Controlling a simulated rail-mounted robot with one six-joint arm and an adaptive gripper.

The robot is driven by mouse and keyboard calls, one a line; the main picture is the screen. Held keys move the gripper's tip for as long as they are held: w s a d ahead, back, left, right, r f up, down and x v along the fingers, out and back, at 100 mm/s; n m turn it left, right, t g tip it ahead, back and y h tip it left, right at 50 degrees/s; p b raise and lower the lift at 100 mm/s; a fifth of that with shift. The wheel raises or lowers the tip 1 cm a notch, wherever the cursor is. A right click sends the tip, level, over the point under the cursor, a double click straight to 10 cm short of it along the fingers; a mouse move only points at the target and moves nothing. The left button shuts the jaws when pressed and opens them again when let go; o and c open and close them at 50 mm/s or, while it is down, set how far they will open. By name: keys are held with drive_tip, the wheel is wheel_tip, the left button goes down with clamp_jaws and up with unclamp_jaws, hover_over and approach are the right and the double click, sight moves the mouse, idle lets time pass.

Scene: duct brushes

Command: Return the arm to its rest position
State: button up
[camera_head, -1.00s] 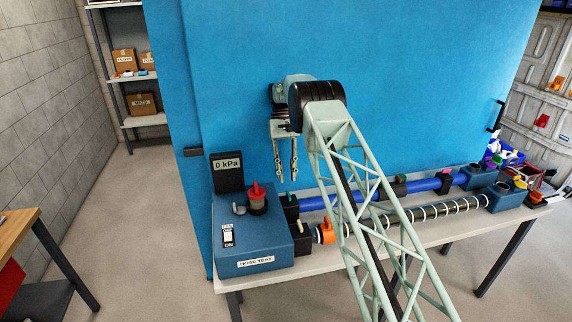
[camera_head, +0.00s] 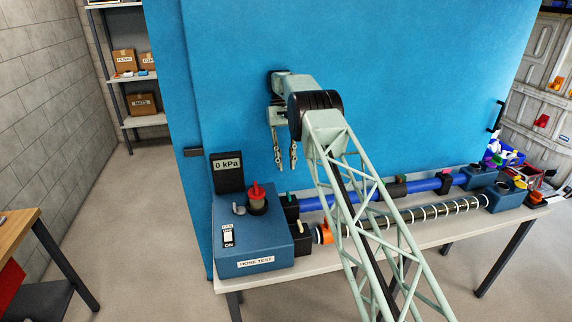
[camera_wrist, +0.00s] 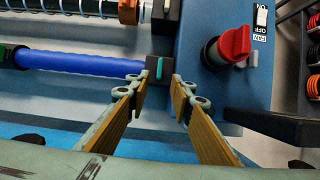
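My gripper (camera_head: 287,163) hangs above the back of the bench, in front of the blue panel, with its fingers pointing down. In the wrist view my gripper (camera_wrist: 158,84) has its two fingers apart with nothing between them. Beyond the fingertips lie the blue hose (camera_wrist: 85,63) and a black connector block with a teal tab (camera_wrist: 160,68). My arm reaches in from the lower right over the bench.
The blue hose test box (camera_head: 255,250) stands at the bench's left end, with a red knob (camera_head: 257,191) and a display (camera_head: 228,165) reading 0 kPa. The blue hose (camera_head: 425,185) and a ribbed hose (camera_head: 430,211) run rightward. The blue panel (camera_head: 370,60) stands close behind.

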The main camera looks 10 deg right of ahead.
drive_tip(key=s+r+t+b, duration=0.1)
drive_tip(key=s+r, duration=0.3)
drive_tip(key=r, duration=0.6)
drive_tip(key=s+r+t+b, duration=0.15)
drive_tip(key=s+r, duration=0.35)
drive_tip(key=r, duration=0.5)
drive_tip(key=s+r+t+b, duration=0.1)
drive_tip(key=s+r+b, duration=0.1)
drive_tip(key=s+r, duration=0.55)
drive_tip(key=s+r+t+b, duration=0.1)
drive_tip(key=s+r, duration=0.4)
drive_tip(key=s, duration=0.6)
drive_tip(key=s+r+b, duration=0.2)
drive_tip(key=s, duration=1)
drive_tip(key=s+f+t+b, duration=0.1)
drive_tip(key=s+f, duration=0.3)
drive_tip(key=s, duration=0.7)
drive_tip(key=s+f+t+b, duration=0.1)
drive_tip(key=s+f, duration=0.4)
drive_tip(key=s, duration=0.6)
drive_tip(key=s+f+t+b, duration=0.1)
drive_tip(key=s+f, duration=0.3)
drive_tip(key=s, duration=0.7)
drive_tip(key=shift+s+d+f+t, duration=0.15)
drive_tip(key=shift+s+d+t, duration=0.15)
drive_tip(key=shift+t, duration=0.15)
